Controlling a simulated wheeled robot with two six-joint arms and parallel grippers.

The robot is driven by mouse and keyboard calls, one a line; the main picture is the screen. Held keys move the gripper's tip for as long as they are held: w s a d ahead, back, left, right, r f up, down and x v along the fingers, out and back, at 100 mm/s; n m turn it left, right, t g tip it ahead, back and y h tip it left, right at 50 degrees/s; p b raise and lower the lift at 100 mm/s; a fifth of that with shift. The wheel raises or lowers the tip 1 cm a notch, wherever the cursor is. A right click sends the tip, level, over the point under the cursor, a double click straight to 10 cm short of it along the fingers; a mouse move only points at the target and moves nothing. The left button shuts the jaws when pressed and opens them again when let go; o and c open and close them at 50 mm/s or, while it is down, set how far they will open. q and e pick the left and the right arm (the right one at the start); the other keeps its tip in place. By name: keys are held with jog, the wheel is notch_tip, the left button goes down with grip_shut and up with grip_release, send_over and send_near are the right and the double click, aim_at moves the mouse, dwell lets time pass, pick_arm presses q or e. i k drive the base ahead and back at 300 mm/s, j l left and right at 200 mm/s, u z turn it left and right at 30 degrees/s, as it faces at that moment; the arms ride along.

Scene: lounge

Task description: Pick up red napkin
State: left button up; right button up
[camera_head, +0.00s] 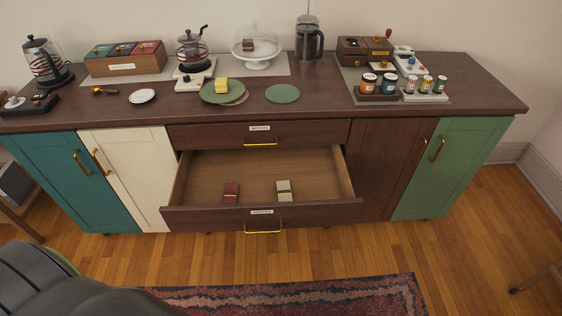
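A small dark red folded napkin (231,190) with a lighter band lies in the open lower drawer (200,165), left of the middle, near the drawer's front panel. A pale grey-white folded napkin (284,187) with a similar band lies to its right in the same drawer. The drawer is pulled well out and its floor is otherwise bare. Neither of my grippers shows in the head view.
The sideboard top (310,104) holds a cake stand (257,62), a French press (309,42), green plates (282,94), jars (368,84) and boxes. The upper drawer (300,134) is shut. A dark chair-like shape (60,285) fills the lower left; wood floor and a rug (300,297) lie in front.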

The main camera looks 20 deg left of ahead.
aim_at(231, 191)
jog(key=u, duration=0.85)
